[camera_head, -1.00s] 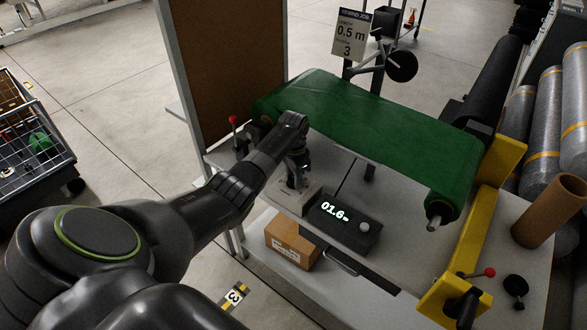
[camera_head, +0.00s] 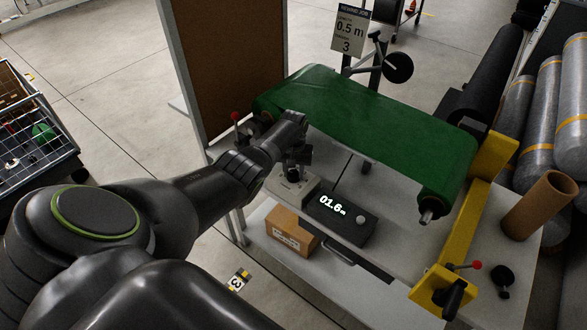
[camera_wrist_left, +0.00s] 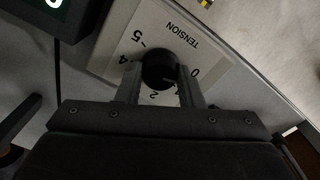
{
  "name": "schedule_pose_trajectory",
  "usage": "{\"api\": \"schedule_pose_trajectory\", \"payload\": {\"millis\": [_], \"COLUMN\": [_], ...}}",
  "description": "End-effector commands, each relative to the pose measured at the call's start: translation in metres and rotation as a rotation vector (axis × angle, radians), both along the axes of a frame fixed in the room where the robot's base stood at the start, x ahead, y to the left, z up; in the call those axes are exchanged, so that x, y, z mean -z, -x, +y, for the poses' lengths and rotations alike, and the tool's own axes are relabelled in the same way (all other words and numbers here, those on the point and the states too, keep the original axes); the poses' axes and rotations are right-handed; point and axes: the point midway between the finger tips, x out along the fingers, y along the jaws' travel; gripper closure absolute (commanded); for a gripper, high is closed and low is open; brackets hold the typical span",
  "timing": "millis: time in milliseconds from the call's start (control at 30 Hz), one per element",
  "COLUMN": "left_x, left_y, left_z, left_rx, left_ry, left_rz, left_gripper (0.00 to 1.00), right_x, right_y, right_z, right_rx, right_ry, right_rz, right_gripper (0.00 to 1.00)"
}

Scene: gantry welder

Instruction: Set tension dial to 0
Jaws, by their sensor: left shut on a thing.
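The tension dial is a black round knob (camera_wrist_left: 160,70) on a pale plate (camera_wrist_left: 128,28) marked TENSION, with numbers around the knob. In the left wrist view the 0 is to the right of the knob, and 4 and 5 are to its left; a light pointer mark shows on the knob's lower right, near the partly covered low numbers. My left gripper (camera_wrist_left: 162,88) is shut on the knob, one finger on each side. In the head view my left gripper (camera_head: 295,168) reaches down over the dial's grey box (camera_head: 291,190) and hides the knob. My right gripper is not in view.
A black display box (camera_head: 340,217) reading 01.6 m stands right of the dial box. A red-tipped lever (camera_head: 235,117) stands to the left. A cardboard box (camera_head: 289,231) sits below.

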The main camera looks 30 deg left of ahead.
Motion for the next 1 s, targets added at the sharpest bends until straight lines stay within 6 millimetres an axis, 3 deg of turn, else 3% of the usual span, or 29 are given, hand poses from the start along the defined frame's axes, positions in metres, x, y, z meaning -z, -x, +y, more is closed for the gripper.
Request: {"api": "schedule_pose_trajectory", "payload": {"millis": [767, 800, 933, 1000], "left_x": [-0.0022, -0.0022, -0.0017, -0.0013], "left_y": [-0.0021, -0.0021, -0.0017, -0.0013], "left_z": [0.0007, 0.0007, 0.0006, 0.0005], "left_rx": [-0.105, -0.105, -0.104, -0.104], "left_ry": [-0.002, -0.002, -0.001, -0.002], "left_rz": [-0.006, -0.006, -0.005, -0.004], "left_gripper": [0.89, 0.64, 0.47, 0.44], "right_x": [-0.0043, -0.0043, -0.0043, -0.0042], "right_y": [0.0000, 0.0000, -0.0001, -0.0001], "right_z": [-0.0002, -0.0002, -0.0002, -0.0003], "right_rx": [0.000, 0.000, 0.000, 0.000], "right_ry": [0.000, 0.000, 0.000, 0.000], "right_rz": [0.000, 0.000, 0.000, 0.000], "right_gripper": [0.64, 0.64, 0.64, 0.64]}}
